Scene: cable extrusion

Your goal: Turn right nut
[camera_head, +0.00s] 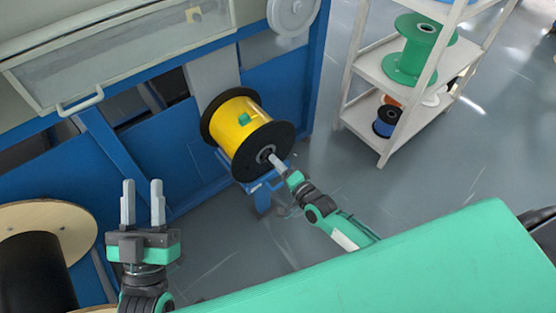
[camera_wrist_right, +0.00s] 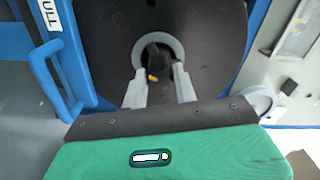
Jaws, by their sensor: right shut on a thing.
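A yellow cable spool (camera_head: 241,124) with black flanges sits on the blue machine's stand. The nut (camera_wrist_right: 157,60) is a dark piece at the centre of the spool's near flange, inside a grey ring (camera_wrist_right: 139,52). My right gripper (camera_head: 273,159) reaches the flange centre. In the right wrist view its two grey fingers (camera_wrist_right: 158,82) lie on both sides of the nut, shut on it. The fingers partly hide the nut and ring. My left gripper (camera_head: 142,190) is open and empty, fingers pointing up, at the lower left, away from the spool.
A white shelf (camera_head: 352,92) at the upper right holds a green spool (camera_head: 409,62) and a small blue spool (camera_head: 387,121). A wooden-flanged reel (camera_head: 75,225) stands at the lower left. A blue handle (camera_wrist_right: 60,85) is left of the flange. Grey floor (camera_head: 420,180) is clear below the shelf.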

